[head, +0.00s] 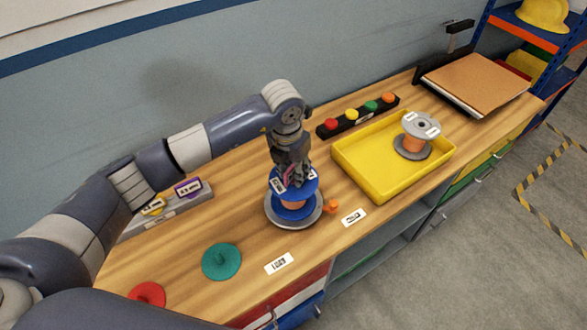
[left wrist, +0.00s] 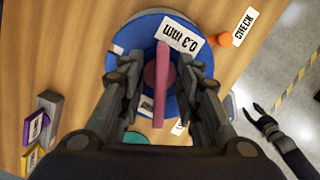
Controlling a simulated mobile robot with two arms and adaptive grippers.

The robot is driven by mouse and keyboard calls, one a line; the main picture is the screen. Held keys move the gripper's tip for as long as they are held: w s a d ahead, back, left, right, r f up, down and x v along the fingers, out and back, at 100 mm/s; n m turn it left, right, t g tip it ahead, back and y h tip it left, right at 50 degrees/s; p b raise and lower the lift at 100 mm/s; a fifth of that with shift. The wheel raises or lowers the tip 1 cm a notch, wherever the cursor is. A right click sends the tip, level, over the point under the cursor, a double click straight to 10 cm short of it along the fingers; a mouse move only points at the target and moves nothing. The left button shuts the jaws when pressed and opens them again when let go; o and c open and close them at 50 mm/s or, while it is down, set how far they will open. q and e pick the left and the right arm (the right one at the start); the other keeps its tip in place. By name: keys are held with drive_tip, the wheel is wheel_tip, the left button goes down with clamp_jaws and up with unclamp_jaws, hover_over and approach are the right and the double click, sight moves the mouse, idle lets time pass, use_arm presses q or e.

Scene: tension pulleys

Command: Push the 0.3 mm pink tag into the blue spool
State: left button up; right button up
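The blue spool (head: 297,205) stands on the wooden bench on a grey round base. It also shows in the left wrist view (left wrist: 121,67), with a white 0.3 mm label on its top. The pink tag (left wrist: 160,85) stands edge-on at the spool's middle. In the head view it is mostly hidden by my left gripper (head: 291,172). That gripper points down just over the spool, its fingers on either side of the tag with gaps showing. How deep the tag sits is hidden. My right gripper (left wrist: 266,121) shows small and dark beyond the bench edge.
A yellow tray (head: 378,191) with a grey spool (head: 412,146) stands to the right. A grey rack (head: 172,211) with yellow and purple tags is at the left. Green (head: 221,261) and red discs (head: 148,294) lie in front. An orange knob (head: 332,207) is beside the blue spool.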

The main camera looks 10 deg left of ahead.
use_arm(q)
drive_tip(key=r, duration=0.4)
drive_tip(key=s+r, duration=0.1)
drive_tip(key=r, duration=0.6)
drive_tip(key=shift+s+a+r, duration=0.3)
drive_tip(key=shift+a+r, duration=0.05)
drive_tip(key=shift+r, duration=0.05)
drive_tip(key=shift+r, duration=0.1)
